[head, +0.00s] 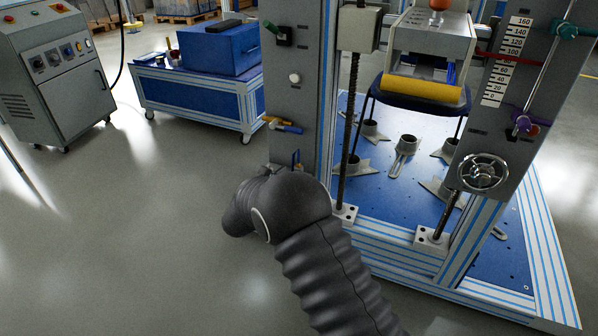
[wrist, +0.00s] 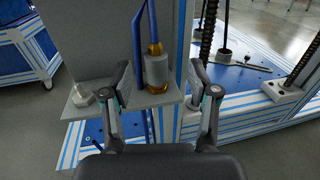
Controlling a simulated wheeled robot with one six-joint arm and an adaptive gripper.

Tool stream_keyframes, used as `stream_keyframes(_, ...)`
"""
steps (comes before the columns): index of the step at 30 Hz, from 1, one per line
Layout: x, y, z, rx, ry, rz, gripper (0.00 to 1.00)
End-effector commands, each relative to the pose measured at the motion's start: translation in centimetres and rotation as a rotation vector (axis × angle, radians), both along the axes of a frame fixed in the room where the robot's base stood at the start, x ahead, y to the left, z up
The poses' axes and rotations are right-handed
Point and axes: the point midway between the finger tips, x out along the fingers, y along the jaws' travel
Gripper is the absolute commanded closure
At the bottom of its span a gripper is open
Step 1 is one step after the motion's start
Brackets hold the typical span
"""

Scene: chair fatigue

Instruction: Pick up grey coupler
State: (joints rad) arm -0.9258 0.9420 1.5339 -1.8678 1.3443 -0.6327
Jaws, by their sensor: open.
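The grey coupler (wrist: 156,72) is a short upright grey cylinder with brass-coloured ends. It stands on a small grey shelf (wrist: 128,104) against a grey column in the wrist view. A blue tube (wrist: 137,40) rises beside it. My gripper (wrist: 160,84) is open, with one finger to the left of the coupler and one to the right. The coupler shows in the gap between the fingers, with nothing held. I cannot tell how far beyond the fingertips it stands. In the head view my dark arm hides the gripper and most of the shelf area.
A pale nut-like piece (wrist: 82,95) sits at the shelf's left end, close to my left finger. The test frame's blue base (head: 375,190) and threaded rods (head: 354,115) stand to the right. A blue workbench (head: 190,98) is behind.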

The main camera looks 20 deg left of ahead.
Motion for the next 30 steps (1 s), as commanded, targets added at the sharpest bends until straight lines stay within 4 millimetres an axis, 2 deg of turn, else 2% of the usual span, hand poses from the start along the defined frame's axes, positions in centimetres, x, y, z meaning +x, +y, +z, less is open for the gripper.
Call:
stream_keyframes(4, 0.9, -0.2, 0.0, 0.001, -0.001, -0.002, 0.4)
stream_keyframes(13, 4.8, -0.9, -0.1, 0.001, -0.001, -0.002, 0.4)
stream_keyframes(23, 5.4, -1.0, -0.1, 0.001, 0.0, 0.0, 0.4)
stream_keyframes(30, 5.3, -1.0, -0.1, 0.001, 0.0, -0.001, 1.0)
